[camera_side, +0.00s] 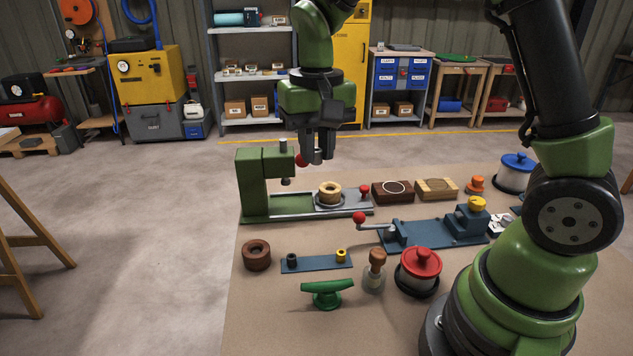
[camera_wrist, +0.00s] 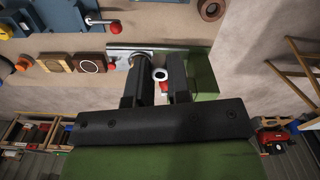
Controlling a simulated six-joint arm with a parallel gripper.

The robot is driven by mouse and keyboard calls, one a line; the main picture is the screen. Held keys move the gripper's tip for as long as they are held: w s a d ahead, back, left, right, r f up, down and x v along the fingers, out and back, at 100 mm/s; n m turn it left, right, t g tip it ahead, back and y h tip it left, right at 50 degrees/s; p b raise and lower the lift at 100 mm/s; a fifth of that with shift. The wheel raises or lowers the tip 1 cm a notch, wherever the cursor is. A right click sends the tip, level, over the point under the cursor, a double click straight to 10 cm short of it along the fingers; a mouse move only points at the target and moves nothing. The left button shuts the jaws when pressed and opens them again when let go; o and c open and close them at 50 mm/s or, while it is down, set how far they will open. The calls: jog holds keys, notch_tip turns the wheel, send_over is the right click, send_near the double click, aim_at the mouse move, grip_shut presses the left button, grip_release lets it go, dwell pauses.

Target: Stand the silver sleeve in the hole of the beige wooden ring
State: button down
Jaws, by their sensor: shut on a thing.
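The silver sleeve (camera_side: 318,156) is held upright between the dark fingers of my gripper (camera_side: 318,148). In the wrist view its round open end (camera_wrist: 160,74) shows between the fingers of my gripper (camera_wrist: 158,84). The beige wooden ring (camera_side: 330,191) lies flat on a grey round seat on the slide of the green press, its hole facing up. The sleeve is above the ring and slightly to its left in the side view, clearly apart from it. In the wrist view the ring is mostly hidden by the left finger.
The green press (camera_side: 252,185) stands left of the ring, its ram and red lever knob (camera_side: 302,160) close to my gripper. A red knob (camera_side: 364,190) is at the slide's right end. Right of it are a dark wooden block (camera_side: 392,192) and a lighter one (camera_side: 437,188). A blue vise (camera_side: 430,232) is in front.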

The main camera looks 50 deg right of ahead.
jog(key=w+d+m, duration=0.2)
jog(key=w+d, duration=0.2)
jog(key=d, duration=0.4)
jog(key=w+d+m, duration=0.3)
jog(key=w+d, duration=0.2)
jog(key=d, duration=0.4)
jog(key=f, duration=1.6)
jog(key=shift+a+f, duration=0.1)
jog(key=shift+a, duration=0.25)
jog(key=shift+f, duration=0.3)
jog(key=shift+r, duration=0.15)
jog(key=shift+r, duration=0.7)
jog(key=shift+f, duration=0.6)
dwell(1.3)
jog(key=shift+r, duration=0.6)
jog(key=shift+f, duration=0.2)
dwell(0.5)
